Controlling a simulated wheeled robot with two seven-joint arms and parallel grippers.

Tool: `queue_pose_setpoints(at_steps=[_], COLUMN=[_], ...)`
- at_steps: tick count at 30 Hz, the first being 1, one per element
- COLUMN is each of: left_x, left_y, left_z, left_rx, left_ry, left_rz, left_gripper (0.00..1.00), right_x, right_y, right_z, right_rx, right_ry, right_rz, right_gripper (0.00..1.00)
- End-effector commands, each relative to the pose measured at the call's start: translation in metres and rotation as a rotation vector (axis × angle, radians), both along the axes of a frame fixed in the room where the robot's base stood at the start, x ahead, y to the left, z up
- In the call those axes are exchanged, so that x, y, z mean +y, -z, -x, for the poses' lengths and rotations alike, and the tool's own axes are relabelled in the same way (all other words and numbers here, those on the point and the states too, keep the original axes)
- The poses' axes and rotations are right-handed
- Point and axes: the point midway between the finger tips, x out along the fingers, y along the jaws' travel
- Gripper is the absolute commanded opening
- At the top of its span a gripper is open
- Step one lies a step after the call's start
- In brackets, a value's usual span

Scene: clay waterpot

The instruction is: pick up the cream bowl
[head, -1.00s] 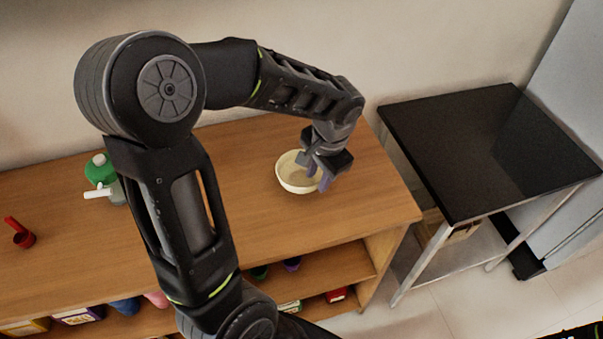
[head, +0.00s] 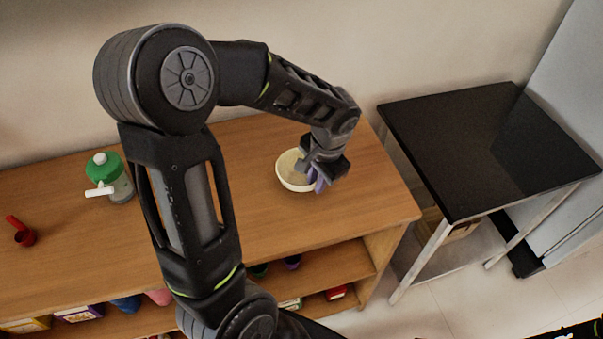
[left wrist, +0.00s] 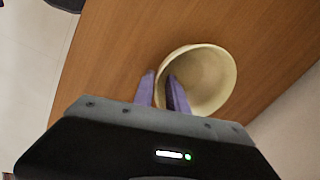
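The cream bowl (head: 290,170) stands upright on the wooden shelf top, near its right end. It also shows in the left wrist view (left wrist: 208,80). My left gripper (head: 317,182) reaches down over the bowl's right side. In the left wrist view its purple fingers (left wrist: 160,82) straddle the rim, one inside and one outside, and they look closed on the bowl's wall. The bowl appears to rest on the wood. My right gripper is outside both views.
A green-and-grey pot with a white spout (head: 112,180) and a red ladle-like item (head: 22,233) stand at the left of the wooden shelf unit (head: 270,225). A black-topped table (head: 480,150) stands to the right across a gap. Several colourful items fill the lower shelves.

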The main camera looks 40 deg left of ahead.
Motion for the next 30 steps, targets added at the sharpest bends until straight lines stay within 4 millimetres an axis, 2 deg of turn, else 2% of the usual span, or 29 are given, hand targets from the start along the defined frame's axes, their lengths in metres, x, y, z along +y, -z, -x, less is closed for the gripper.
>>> queue_pose_setpoints(at_steps=[1, 6, 30], left_x=[0.0, 0.0, -0.0004], left_y=[-0.0001, 0.0, 0.0005], left_z=[0.0, 0.0, 0.0003], left_rx=[0.0, 0.0, 0.001], left_ry=[0.0, 0.0, 0.0], left_rz=[0.0, 0.0, 0.001], left_gripper=[0.13, 0.0, 0.0], right_x=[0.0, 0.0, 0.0], right_y=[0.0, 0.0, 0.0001], right_z=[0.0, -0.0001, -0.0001], right_rx=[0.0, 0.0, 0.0], right_ry=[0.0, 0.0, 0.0], right_rz=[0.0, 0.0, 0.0], right_gripper=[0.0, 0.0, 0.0])
